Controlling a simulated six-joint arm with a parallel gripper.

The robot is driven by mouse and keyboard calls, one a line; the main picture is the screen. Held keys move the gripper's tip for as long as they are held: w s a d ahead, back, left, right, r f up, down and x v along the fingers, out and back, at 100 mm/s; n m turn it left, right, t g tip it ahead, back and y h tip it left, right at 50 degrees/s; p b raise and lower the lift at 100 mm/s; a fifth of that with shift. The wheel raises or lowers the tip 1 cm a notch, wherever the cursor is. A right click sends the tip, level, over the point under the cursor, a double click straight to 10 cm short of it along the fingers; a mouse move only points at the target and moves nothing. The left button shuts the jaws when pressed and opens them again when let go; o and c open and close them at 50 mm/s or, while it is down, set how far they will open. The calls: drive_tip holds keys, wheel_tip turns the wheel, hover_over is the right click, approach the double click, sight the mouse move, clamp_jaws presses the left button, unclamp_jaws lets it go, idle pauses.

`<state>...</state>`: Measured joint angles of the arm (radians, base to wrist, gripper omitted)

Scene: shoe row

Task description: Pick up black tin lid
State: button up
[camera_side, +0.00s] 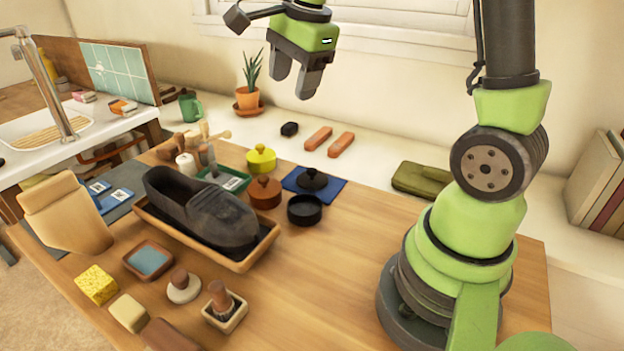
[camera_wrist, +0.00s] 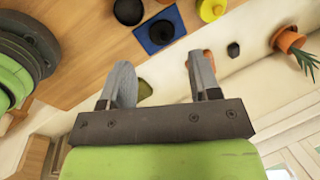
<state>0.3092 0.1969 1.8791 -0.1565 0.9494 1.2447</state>
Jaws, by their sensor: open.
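The black tin lid (camera_side: 312,179) is a round dark lid with a knob and lies on a blue cloth (camera_side: 333,187) on the wooden table. In the wrist view the lid (camera_wrist: 161,31) shows on the same blue cloth, beyond my fingertips. An open black tin (camera_side: 304,210) stands just in front of it; it also shows at the top of the wrist view (camera_wrist: 128,11). My gripper (camera_side: 297,82) is high above the back of the table, apart from the lid. Its two fingers (camera_wrist: 163,75) are spread with nothing between them.
A brown-orange lidded tin (camera_side: 265,193) and a yellow lidded tin (camera_side: 261,159) stand left of the lid. A dark shoe (camera_side: 225,215) sits in a wooden tray (camera_side: 257,258). A green case (camera_side: 421,180) lies to the right.

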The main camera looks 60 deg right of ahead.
drive_tip(key=w+d+f+m+g, duration=0.2)
drive_tip(key=w+d+f+m, duration=0.1)
drive_tip(key=d+f+m, duration=0.7)
drive_tip(key=m+g, duration=0.1)
drive_tip(key=m, duration=0.1)
hover_over(311, 170)
wheel_tip(311, 170, down, 8)
drive_tip(key=shift+w+f, duration=0.1)
drive_tip(key=shift+w, duration=0.05)
wheel_tip(311, 170, down, 6)
drive_tip(key=shift+r, duration=0.1)
drive_tip(key=shift+c, duration=0.3)
drive_tip(key=c, duration=1)
